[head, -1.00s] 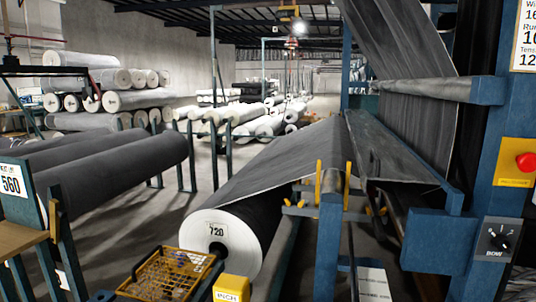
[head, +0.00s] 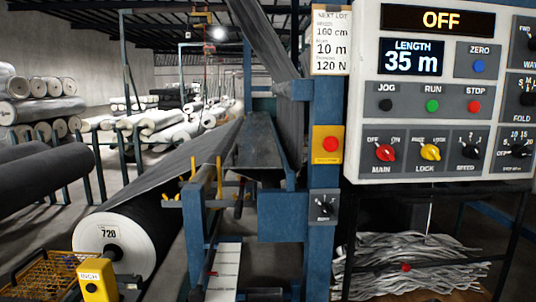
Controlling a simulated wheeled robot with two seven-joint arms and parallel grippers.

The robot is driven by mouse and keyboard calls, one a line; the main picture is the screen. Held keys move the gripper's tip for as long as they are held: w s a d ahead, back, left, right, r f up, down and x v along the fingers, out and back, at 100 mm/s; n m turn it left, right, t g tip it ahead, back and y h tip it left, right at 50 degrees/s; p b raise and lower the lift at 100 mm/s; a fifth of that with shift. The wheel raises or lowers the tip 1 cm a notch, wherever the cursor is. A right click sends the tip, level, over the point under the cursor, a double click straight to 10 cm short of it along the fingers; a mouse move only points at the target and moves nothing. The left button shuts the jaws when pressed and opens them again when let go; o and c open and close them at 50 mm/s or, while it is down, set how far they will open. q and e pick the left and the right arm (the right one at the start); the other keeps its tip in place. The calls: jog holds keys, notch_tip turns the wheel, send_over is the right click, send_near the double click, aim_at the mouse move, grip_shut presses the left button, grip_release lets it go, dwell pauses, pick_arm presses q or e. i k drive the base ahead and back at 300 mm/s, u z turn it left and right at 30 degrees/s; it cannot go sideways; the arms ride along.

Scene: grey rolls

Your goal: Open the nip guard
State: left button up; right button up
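A yellow mesh guard (head: 40,274), which looks like the nip guard, is at the lower left in front of the roll marked 720. It is partly cut off by the picture's edges, and I cannot tell whether it is open or shut. A yellow box marked INCH (head: 94,280) stands just right of it. The grey roll (head: 128,243) has a white end face, and its cloth runs up and back into the blue machine frame (head: 325,265). Neither of my grippers is in view.
A control panel (head: 440,120) at the right shows OFF and 35 m, with buttons and knobs. A red stop button on a yellow plate (head: 328,158) and a BOW knob (head: 323,207) are on the blue post. Cloth scraps (head: 410,255) lie below the panel.

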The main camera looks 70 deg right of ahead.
aim_at(255, 146)
jog(key=k, duration=0.3)
jog(key=z, duration=1.05)
